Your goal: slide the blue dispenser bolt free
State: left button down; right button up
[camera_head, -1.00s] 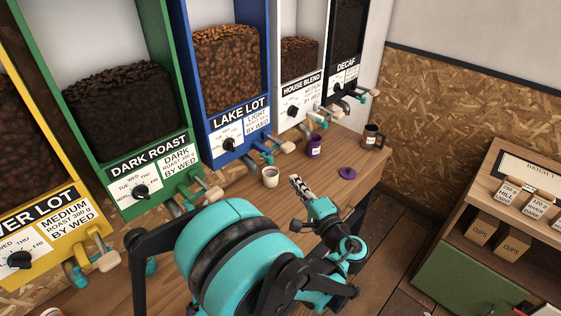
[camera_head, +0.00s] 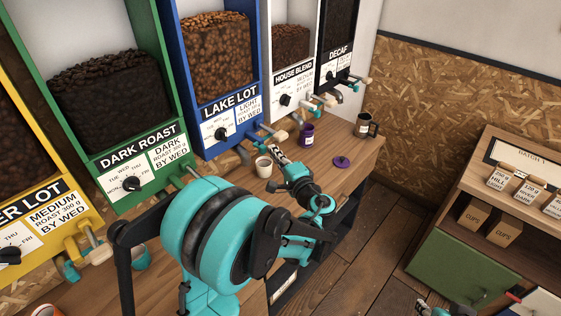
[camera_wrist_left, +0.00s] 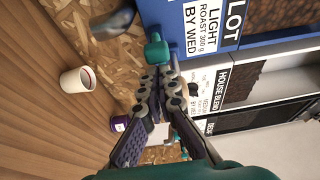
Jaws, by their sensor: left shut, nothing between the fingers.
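The blue dispenser (camera_head: 220,112), labelled LAKE LOT, stands in the row of dispensers; its blue front also shows in the left wrist view (camera_wrist_left: 170,14). A teal knob (camera_wrist_left: 157,50), apparently the end of its bolt, sticks out below the front. My left gripper (camera_head: 273,144) is shut and empty, its fingertips close to the knob in the left wrist view (camera_wrist_left: 155,76). I cannot tell whether they touch it. In the head view the fingers partly hide the bolt. Part of my right gripper (camera_head: 424,306) shows at the bottom right edge, its jaws unclear.
A white cup (camera_head: 263,168) stands on the wooden counter below the blue dispenser. A purple canister (camera_head: 306,135), a purple lid (camera_head: 341,162) and a dark mug (camera_head: 363,126) are to the right. A wooden handle (camera_head: 281,136) juts out near the gripper.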

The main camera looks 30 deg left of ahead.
aim_at(259, 151)
pick_arm(q)
jog(key=shift+w+a, duration=0.15)
jog(key=shift+a, duration=0.15)
jog(key=s, duration=0.2)
jog(key=s+a, duration=0.1)
jog(key=shift+s, duration=0.35)
jog(key=shift+s, duration=0.1)
